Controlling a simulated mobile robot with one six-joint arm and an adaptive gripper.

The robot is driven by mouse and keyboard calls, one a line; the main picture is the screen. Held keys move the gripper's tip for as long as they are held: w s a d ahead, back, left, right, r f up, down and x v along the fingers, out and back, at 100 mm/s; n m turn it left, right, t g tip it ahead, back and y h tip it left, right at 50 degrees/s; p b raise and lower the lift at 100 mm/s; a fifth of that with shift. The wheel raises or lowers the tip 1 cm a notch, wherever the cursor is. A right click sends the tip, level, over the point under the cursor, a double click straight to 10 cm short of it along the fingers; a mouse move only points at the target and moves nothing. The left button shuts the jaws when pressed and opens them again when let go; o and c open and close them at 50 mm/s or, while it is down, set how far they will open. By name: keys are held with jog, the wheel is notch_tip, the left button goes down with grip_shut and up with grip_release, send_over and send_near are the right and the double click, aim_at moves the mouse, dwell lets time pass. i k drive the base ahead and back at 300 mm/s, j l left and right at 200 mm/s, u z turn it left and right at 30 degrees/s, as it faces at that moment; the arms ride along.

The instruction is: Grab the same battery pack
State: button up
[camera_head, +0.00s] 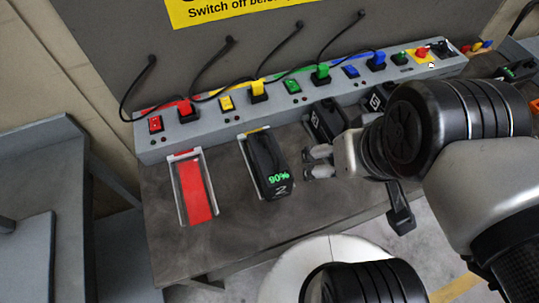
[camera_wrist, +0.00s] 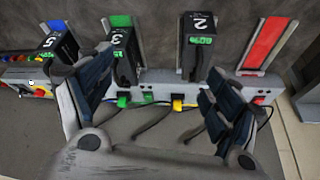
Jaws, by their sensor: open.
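Which battery pack "the same" means cannot be told from these frames. A black battery pack marked 2 (camera_head: 265,160), with a green 90% readout, sits in the yellow-marked dock; it also shows in the wrist view (camera_wrist: 198,38). To its right in the head view is the pack marked 3 (camera_head: 326,121), partly hidden, also in the wrist view (camera_wrist: 125,62). The pack marked 5 is in the wrist view (camera_wrist: 61,44). My gripper (camera_head: 309,163) is open and empty, just right of pack 2, its fingers pointing left. Its spread fingers (camera_wrist: 162,72) frame the wrist view.
A red dock (camera_head: 196,190) stands empty at the left. A grey power strip (camera_head: 210,125) with coloured switches, plugs and black cables runs along the back. My arm hides the right part of the bench. Bare bench top (camera_head: 160,215) shows left of the red dock.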

aim_at(276, 180)
jog(key=z, duration=0.75)
jog(key=k+j+z, duration=0.95)
jog(key=i+l, duration=0.1)
